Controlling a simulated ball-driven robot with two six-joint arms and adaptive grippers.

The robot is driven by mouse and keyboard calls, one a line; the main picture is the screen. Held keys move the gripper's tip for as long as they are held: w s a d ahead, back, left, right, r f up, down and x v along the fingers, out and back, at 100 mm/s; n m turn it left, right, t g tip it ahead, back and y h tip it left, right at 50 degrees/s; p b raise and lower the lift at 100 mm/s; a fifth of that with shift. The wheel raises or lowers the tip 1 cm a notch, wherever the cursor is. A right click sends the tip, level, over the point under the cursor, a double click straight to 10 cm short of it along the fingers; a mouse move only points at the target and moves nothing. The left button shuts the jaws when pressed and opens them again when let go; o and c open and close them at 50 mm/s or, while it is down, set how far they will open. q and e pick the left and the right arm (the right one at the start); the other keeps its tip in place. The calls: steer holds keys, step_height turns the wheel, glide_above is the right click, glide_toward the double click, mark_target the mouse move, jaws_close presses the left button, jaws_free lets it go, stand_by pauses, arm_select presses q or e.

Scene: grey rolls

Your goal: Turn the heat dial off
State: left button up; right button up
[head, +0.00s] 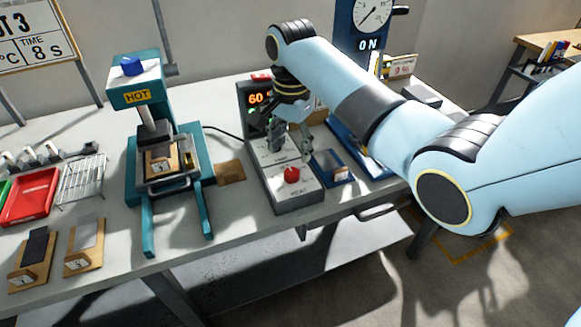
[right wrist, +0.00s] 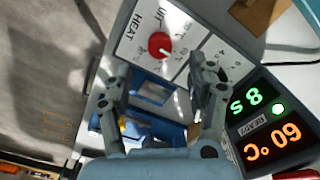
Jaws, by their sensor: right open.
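The red heat dial (head: 291,174) sits on the sloped top of a grey control box (head: 296,197). It also shows in the right wrist view (right wrist: 160,45), beside the printed word HEAT; I cannot read its setting surely. The box's display (right wrist: 265,130) reads 60 °C and 8 s, with a green light lit. My right gripper (head: 291,148) is open and empty over the box, just behind the dial. In the right wrist view its two fingers (right wrist: 160,82) are spread apart, with the dial beyond the tips and not between them. My left gripper is out of view.
A teal press (head: 127,200) marked HOT stands left of the box. A blue tray (head: 331,170) lies close right of the box, with a blue gauge stand (head: 347,40) behind. A red tray (head: 32,198) and a wire rack (head: 82,178) are at far left.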

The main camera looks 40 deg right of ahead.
mark_target(291, 171)
step_height(291, 171, down, 7)
steer(key=shift+r, duration=0.1)
steer(key=shift+c, duration=0.2)
steer(key=c, duration=1.1)
